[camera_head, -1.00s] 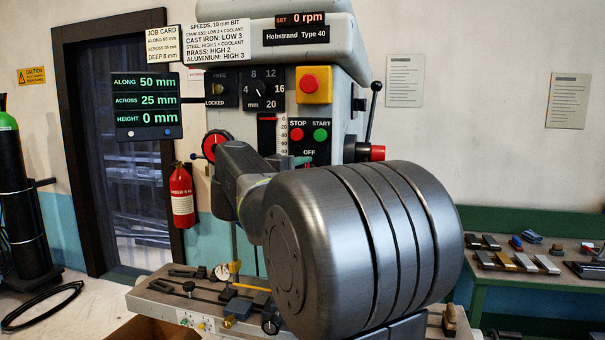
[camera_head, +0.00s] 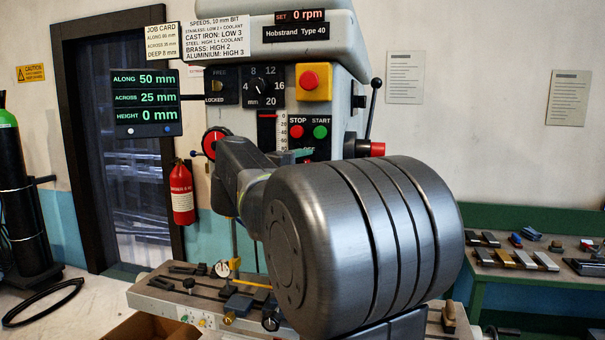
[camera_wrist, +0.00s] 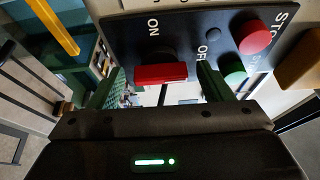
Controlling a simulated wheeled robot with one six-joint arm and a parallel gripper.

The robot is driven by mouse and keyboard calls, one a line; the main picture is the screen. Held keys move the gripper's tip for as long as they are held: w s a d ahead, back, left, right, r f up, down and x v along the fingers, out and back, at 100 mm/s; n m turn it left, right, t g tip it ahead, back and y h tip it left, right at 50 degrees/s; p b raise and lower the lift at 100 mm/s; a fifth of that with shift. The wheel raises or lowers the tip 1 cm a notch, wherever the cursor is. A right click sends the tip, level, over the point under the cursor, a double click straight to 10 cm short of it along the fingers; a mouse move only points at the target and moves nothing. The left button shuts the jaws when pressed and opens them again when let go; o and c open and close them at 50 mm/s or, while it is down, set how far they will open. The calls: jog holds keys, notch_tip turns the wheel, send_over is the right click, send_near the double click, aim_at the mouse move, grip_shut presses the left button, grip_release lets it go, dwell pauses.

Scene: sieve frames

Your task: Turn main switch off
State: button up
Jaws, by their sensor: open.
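The main switch shows in the wrist view as a red handle (camera_wrist: 161,74) on a dark panel. An ON label (camera_wrist: 153,27) and an OFF label (camera_wrist: 203,50) are beside it. My gripper (camera_wrist: 157,85) is open, with one finger on each side of the red handle in that view. A gap shows at the left finger; whether the right finger touches the handle I cannot tell.
A red STOP button (camera_head: 296,131) and a green START button (camera_head: 320,132) are close by. They also show in the wrist view to the right of the handle. A yellow box with a red button (camera_head: 314,81) is above. The worktable (camera_head: 215,312) below carries clamps and a dial gauge.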

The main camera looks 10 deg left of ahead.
jog(key=shift+s, duration=0.1)
jog(key=b+v, duration=0.3)
jog(key=v, duration=1)
jog(key=shift+s+a, duration=0.2)
jog(key=shift+s, duration=0.1)
jog(key=p+x, duration=0.3)
jog(key=x, duration=1.1)
jog(key=b+v, duration=0.4)
jog(key=v, duration=1)
jog(key=w+d+n+t+y, duration=0.3)
jog(key=w+n, duration=0.3)
jog(key=n, duration=0.5)
jog(key=w+d+n+t+y, duration=0.3)
jog(key=w+n, duration=0.3)
jog(key=n, duration=0.5)
jog(key=shift+w+d+f, duration=0.2)
jog(key=shift+w+f, duration=0.05)
jog(key=shift+w, duration=0.05)
